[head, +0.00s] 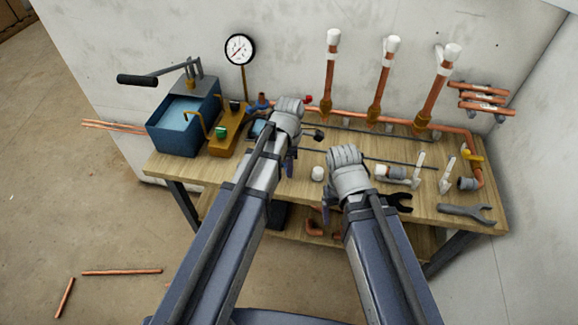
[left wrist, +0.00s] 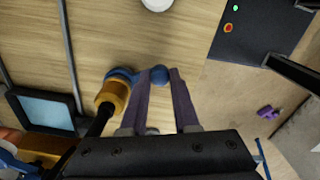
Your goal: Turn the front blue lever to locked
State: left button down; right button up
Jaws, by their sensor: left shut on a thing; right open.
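The blue lever (left wrist: 159,73) has a round knob end and joins a brass-coloured valve body (left wrist: 113,95) in the left wrist view. My left gripper (left wrist: 163,78) is shut on the lever, with its two purple-grey fingers on either side of the knob end. In the head view my left gripper (head: 290,161) is over the middle of the bench, and its arm hides most of the lever. My right gripper (head: 328,215) is open and low at the bench's front edge, partly hidden by its wrist; I see nothing in it.
A blue water tank (head: 183,128) with a pump handle and a gauge (head: 240,49) stand at the back left. Copper pipes (head: 379,82) rise along the wall. A white cap (head: 318,173), fittings (head: 392,173) and an open-end wrench (head: 466,213) lie on the wooden bench (head: 440,210).

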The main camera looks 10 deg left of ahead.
pick_arm(q)
jog(key=c, duration=0.7)
grip_release()
jog(key=shift+o, duration=0.2)
jog(key=shift+r, duration=0.15)
notch_tip(320, 180, up, 8)
jog(key=p, duration=0.8)
jog(key=shift+f, duration=0.2)
